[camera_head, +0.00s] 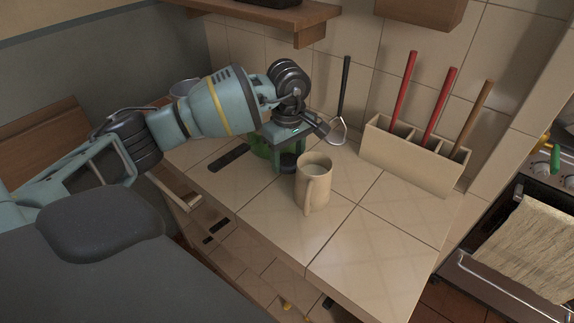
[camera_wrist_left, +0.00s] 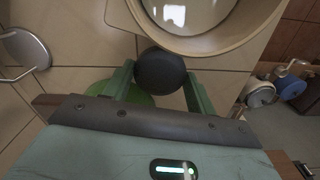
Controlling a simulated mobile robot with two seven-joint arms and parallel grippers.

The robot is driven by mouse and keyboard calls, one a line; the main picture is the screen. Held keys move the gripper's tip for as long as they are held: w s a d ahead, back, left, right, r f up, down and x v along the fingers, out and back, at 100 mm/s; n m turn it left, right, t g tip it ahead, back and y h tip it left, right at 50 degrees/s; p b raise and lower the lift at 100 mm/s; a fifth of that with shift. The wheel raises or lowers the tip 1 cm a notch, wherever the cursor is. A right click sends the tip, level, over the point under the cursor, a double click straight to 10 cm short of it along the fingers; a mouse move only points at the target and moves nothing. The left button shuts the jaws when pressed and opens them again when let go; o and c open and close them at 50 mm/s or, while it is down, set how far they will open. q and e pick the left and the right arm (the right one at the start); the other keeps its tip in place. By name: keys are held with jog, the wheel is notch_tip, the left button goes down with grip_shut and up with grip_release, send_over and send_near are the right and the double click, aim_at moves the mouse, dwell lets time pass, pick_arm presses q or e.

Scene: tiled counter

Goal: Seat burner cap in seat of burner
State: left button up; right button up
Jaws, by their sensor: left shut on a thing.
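My left gripper (camera_head: 288,163) points down over the tiled counter, just behind and left of the mug. It is shut on a dark round burner cap, which shows between the two green fingers in the left wrist view (camera_wrist_left: 161,73). In the head view the cap is mostly hidden by the fingers. A green thing (camera_head: 259,146) stands on the counter right behind the gripper and is partly hidden; it also shows under the fingers in the wrist view (camera_wrist_left: 130,93). I cannot tell whether it is the burner, and no seat is clearly visible. My right gripper is out of view.
A beige mug (camera_head: 316,183) stands close to the gripper. A divided holder (camera_head: 410,158) with red and brown handles stands at the back right. A wire-headed utensil (camera_head: 342,110) leans on the wall. A dark strip (camera_head: 229,158) lies left. The front right counter (camera_head: 375,245) is clear.

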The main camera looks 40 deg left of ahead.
aim_at(288, 160)
pick_arm(q)
jog(key=shift+f, duration=1.85)
jog(key=shift+f, duration=0.1)
jog(key=shift+f, duration=0.1)
jog(key=o, duration=1)
notch_tip(288, 160, up, 12)
jog(key=shift+r, duration=0.2)
jog(key=shift+o, duration=0.5)
